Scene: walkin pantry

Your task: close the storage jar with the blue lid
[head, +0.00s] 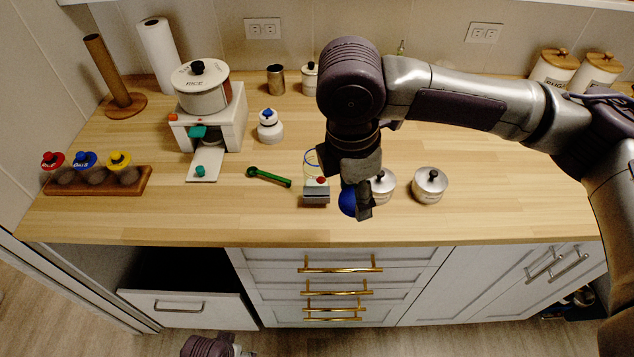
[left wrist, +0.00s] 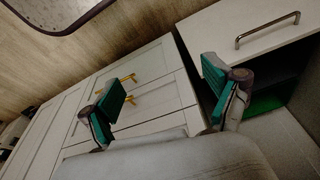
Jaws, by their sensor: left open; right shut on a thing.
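My right gripper (head: 358,203) is shut on a blue lid (head: 347,201), held low over the front of the counter. The fingers hide part of the lid. A clear jar with a blue rim (head: 311,157) stands just left of the gripper. A grey fixture with a red knob (head: 316,193) is at its front, and my right arm hides part of this area. The lid is to the right of the jar and apart from its rim. My left gripper (left wrist: 163,92) is open and empty, in front of the cabinet fronts in the left wrist view.
Two silver canisters (head: 430,184) stand right of the gripper, one partly hidden. A green spoon (head: 269,177) lies to the left. A wooden rack (head: 136,183) holds jars with red, blue and yellow lids. A white dispenser (head: 231,118) stands behind. The front counter strip is clear.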

